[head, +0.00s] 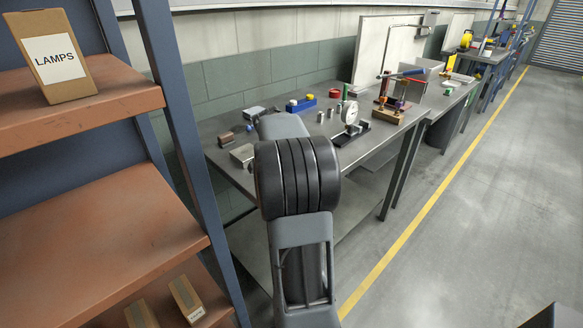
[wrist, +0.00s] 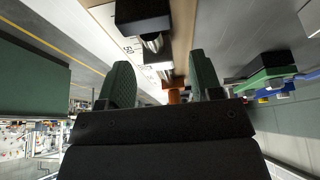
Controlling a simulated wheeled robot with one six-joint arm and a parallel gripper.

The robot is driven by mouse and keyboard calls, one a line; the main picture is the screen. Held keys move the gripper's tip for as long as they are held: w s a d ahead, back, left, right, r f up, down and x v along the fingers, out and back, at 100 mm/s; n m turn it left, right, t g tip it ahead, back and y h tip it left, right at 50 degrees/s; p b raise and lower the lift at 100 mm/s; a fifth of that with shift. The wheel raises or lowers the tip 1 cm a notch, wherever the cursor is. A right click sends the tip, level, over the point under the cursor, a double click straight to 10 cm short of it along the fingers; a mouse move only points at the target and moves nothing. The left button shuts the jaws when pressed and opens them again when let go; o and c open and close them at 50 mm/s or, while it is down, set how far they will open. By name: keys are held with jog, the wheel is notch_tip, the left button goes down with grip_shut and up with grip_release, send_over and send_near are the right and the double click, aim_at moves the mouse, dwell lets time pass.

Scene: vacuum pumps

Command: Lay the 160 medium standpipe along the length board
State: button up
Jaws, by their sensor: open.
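My gripper (wrist: 160,82) shows in the wrist view with its two green-padded fingers apart. The gap between them looks empty. Beyond the fingers is a pale wooden board (wrist: 182,40) with small dark markings, which may be the length board. A shiny metal cylinder (wrist: 154,42) lies near a black block (wrist: 143,15) on or beside it. A small orange-brown piece (wrist: 175,95) shows between the fingers, farther off. In the head view, small metal cylinders (head: 331,113) stand on the bench. I cannot tell which piece is the 160 medium standpipe. My arm hides the gripper there.
The bench (head: 365,150) also carries a dial gauge (head: 349,112), a blue bin (head: 300,105) and a wooden block with upright parts (head: 388,116). A rack shelf (head: 120,240) with a LAMPS box (head: 52,57) stands close on the left.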

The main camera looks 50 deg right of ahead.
jog(key=v, duration=1.2)
jog(key=shift+p, duration=0.4)
